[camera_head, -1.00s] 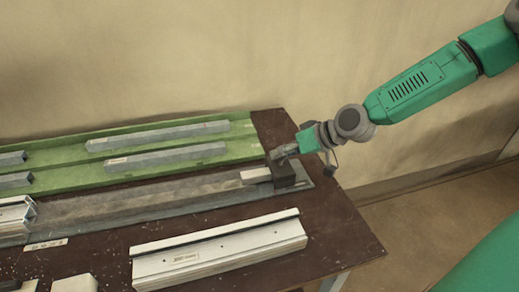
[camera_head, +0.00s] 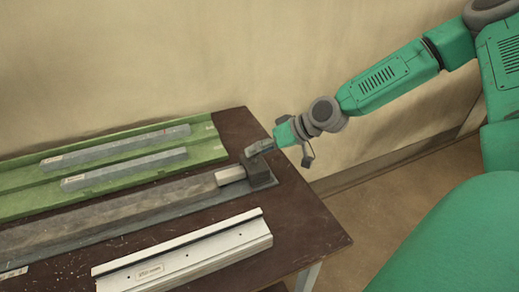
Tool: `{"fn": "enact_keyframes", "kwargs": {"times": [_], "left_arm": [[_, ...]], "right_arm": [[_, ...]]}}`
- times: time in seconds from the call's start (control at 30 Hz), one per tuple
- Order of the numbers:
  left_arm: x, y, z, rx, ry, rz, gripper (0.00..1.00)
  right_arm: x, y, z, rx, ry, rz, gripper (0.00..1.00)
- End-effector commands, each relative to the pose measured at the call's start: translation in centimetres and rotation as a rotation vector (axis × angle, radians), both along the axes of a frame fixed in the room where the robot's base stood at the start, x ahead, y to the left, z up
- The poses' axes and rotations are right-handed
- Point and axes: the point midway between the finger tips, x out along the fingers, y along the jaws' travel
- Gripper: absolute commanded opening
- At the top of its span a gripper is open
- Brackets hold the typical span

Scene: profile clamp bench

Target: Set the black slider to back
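A dark block (camera_head: 259,171), which looks to be the black slider, sits at the right end of the long grey rail (camera_head: 130,208) on the table. A short light metal piece (camera_head: 230,175) adjoins its left side. My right gripper (camera_head: 283,154) is just above and to the right of the block. Its two fingers stand apart, one reaching left over the block's top and one hanging out to the right. I cannot tell whether the near finger touches the block. My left gripper is not in view.
A green tray (camera_head: 200,135) with two grey bars (camera_head: 125,168) lies behind the rail. A white profile (camera_head: 185,255) lies in front. The brown table (camera_head: 305,225) has bare room at its right end. A wall stands behind.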

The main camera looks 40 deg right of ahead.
Motion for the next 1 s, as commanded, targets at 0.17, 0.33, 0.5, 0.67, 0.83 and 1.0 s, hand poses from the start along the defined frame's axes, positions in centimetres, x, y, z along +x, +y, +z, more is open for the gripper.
{"fn": "enact_keyframes", "kwargs": {"times": [0.17,0.33,0.5,0.67,0.83,1.0], "left_arm": [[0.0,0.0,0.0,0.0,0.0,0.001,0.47],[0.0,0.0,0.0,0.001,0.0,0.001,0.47],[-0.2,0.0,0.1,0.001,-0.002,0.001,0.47],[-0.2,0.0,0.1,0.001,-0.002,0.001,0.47],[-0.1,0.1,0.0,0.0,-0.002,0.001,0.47],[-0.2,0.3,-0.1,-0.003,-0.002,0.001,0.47]], "right_arm": [[0.1,0.3,0.1,-0.006,0.0,-0.002,0.47],[0.0,0.2,0.1,-0.004,0.0,-0.001,0.47],[-0.3,-0.3,0.4,0.0,-0.003,-0.001,0.47],[-1.2,-0.9,1.5,-0.001,-0.004,-0.001,0.47],[-2.3,-1.6,2.7,-0.003,-0.004,-0.002,0.47],[-3.4,-2.0,3.9,-0.007,-0.003,-0.002,0.47]]}}
